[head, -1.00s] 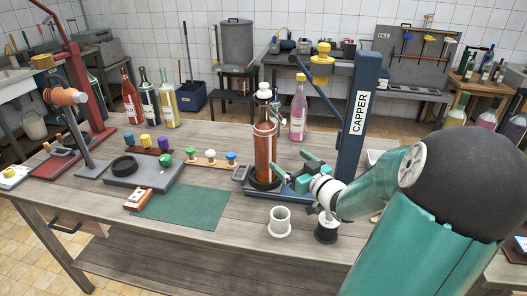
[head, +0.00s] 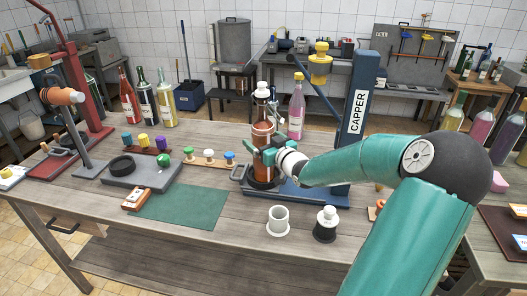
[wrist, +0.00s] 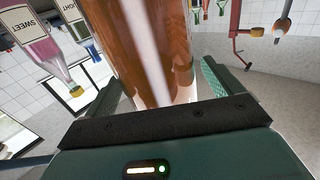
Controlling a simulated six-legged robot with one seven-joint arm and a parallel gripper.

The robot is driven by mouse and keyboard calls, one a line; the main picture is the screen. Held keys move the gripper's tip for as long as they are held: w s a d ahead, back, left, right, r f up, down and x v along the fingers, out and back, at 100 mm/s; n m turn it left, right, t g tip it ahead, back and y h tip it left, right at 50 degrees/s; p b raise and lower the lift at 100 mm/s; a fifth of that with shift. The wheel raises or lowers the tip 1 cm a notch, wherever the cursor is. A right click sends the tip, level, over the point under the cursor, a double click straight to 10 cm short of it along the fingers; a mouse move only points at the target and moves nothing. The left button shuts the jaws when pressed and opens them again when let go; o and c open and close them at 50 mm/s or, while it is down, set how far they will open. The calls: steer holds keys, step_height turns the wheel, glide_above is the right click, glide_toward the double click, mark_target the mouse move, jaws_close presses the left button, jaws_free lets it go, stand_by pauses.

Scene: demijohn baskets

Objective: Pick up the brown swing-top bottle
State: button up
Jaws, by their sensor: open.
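The brown swing-top bottle (head: 264,170) stands upright on the base of the blue capper (head: 356,115), with its white stopper at the top. My gripper (head: 266,144) is at the bottle's upper body, coming from the right. In the wrist view the brown glass (wrist: 155,45) fills the space between the two green fingers of my gripper (wrist: 160,82). The fingers are open, one on each side of the bottle. Whether either finger touches the glass cannot be told.
A pink bottle (head: 297,108) stands behind, between the brown bottle and the capper column. A white cup (head: 278,221) and a black-based white-topped item (head: 326,224) stand in front. A green mat (head: 182,206) lies to the left. A wooden strip with coloured stoppers (head: 209,160) lies left of the bottle.

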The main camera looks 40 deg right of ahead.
mark_target(266, 116)
steer(key=c, duration=1.9)
steer(key=shift+w+r, duration=0.1)
jaws_close()
steer(key=shift+r, duration=0.15)
steer(key=shift+r, duration=1.4)
steer(key=shift+s+a+r, duration=0.1)
steer(key=shift+s+r, duration=1.15)
steer(key=shift+r, duration=0.2)
steer(key=shift+s+a+r, duration=0.1)
steer(key=shift+s+r, duration=1.1)
steer(key=shift+r, duration=0.25)
steer(key=s+r, duration=0.4)
steer(key=s, duration=0.5)
steer(key=shift+a, duration=0.4)
steer(key=shift+s+a, duration=0.1)
